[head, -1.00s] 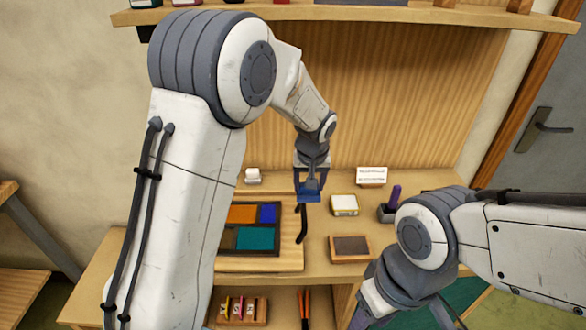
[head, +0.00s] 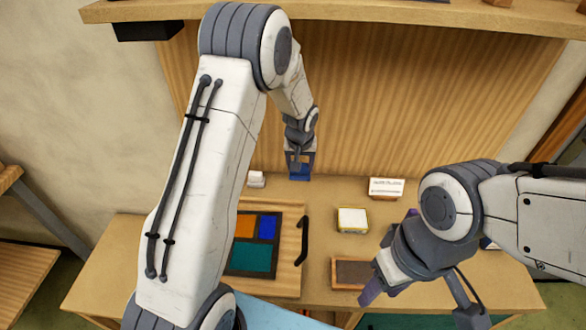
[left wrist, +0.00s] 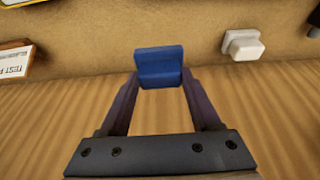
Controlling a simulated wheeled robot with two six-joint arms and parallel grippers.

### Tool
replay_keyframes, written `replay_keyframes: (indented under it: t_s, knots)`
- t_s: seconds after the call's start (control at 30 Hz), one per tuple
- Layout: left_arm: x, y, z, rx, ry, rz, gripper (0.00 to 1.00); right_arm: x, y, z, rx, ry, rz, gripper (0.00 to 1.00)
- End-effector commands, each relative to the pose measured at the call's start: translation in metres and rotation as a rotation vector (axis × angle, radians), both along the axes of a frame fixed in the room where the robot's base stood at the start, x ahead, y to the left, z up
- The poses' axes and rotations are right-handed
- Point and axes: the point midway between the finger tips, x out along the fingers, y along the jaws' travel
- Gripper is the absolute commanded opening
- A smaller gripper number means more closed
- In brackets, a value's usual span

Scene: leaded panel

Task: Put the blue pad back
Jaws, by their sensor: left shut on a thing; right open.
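My left gripper (head: 300,168) is shut on a blue pad (head: 300,174), near the back of the bench. In the left wrist view the pad (left wrist: 160,67) sits between the two fingertips, apparently above the bench top. My right gripper (head: 375,288) is open at the front right, beside a small wooden tray with a dark inside (head: 352,273). Its second finger is hard to make out. A shallow yellow-edged tin with a pale top (head: 352,220) lies on the bench, right of and nearer than the blue pad.
A framed panel with orange, blue and teal panes (head: 250,257) lies at left, partly hidden by my left arm. A black curved piece (head: 303,240) lies at its right. A white block (head: 256,179) and a white card (head: 386,188) stand at the back. A shelf (head: 350,12) overhangs.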

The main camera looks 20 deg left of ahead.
Motion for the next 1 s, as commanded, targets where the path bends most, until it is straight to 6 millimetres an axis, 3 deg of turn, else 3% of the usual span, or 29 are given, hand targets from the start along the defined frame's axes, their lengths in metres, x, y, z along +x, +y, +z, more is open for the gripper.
replay_keyframes:
  t_s: [0.1, 0.23, 0.53, 0.97, 1.0]
  knots:
    - [0.005, 0.018, -0.008, 0.0, 0.001, 0.003, 0.03, 0.0, 0.0, 0.011, 0.0, 0.0, -0.001, 0.5]
    - [0.007, 0.026, -0.015, 0.0, 0.0, 0.002, 0.03, 0.0, 0.0, 0.013, 0.0, 0.0, -0.001, 0.5]
    - [0.007, 0.026, -0.053, 0.0, 0.001, 0.002, 0.03, 0.0, 0.0, 0.023, 0.0, 0.0, -0.001, 0.5]
    - [0.008, 0.026, -0.06, 0.0, -0.002, 0.002, 0.03, 0.0, 0.0, 0.016, 0.0, 0.0, -0.001, 0.5]
    - [0.008, 0.026, -0.058, 0.0, -0.001, 0.002, 0.79, 0.0, 0.0, 0.018, 0.0, 0.0, -0.001, 0.5]
